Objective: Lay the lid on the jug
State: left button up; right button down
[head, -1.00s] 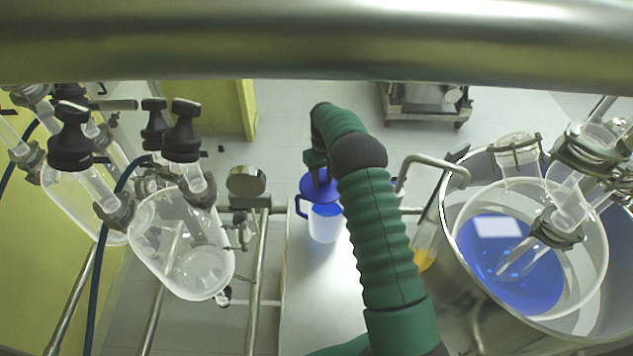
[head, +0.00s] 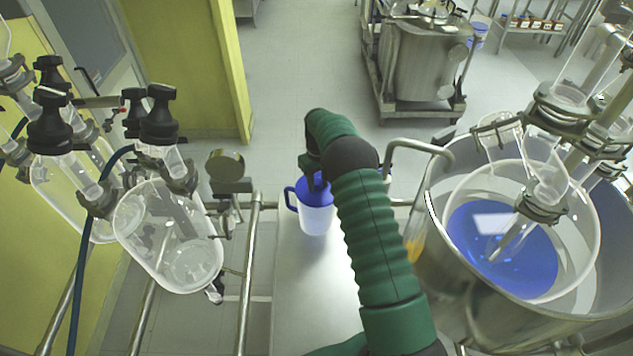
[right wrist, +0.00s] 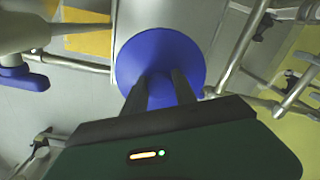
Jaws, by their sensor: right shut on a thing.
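The jug (head: 316,221) has a whitish body and a blue handle on its left. It stands upright on the pale bench top in the middle of the head view. The round blue lid (head: 307,190) is over the jug's mouth; I cannot tell whether it is fully seated. My right gripper (head: 316,180) is above the jug, shut on the lid and partly hidden by my green arm. In the right wrist view, its two dark fingers reach onto the lid (right wrist: 160,50), which hides whatever is below. My left gripper is not in view.
Glass reactor vessels (head: 168,240) with black knobs stand at the left. A large steel vessel with blue liquid (head: 505,250) stands at the right. A bent steel pipe (head: 420,147) and rails lie close to the jug. The bench top (head: 300,290) in front of the jug is clear.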

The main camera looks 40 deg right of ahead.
jog(key=shift+w+f, duration=0.4)
jog(key=shift+a+f, duration=0.1)
jog(key=shift+a, duration=0.15)
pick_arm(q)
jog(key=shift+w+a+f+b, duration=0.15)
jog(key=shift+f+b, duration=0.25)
pick_arm(e)
jog(key=shift+s+a+f, duration=0.1)
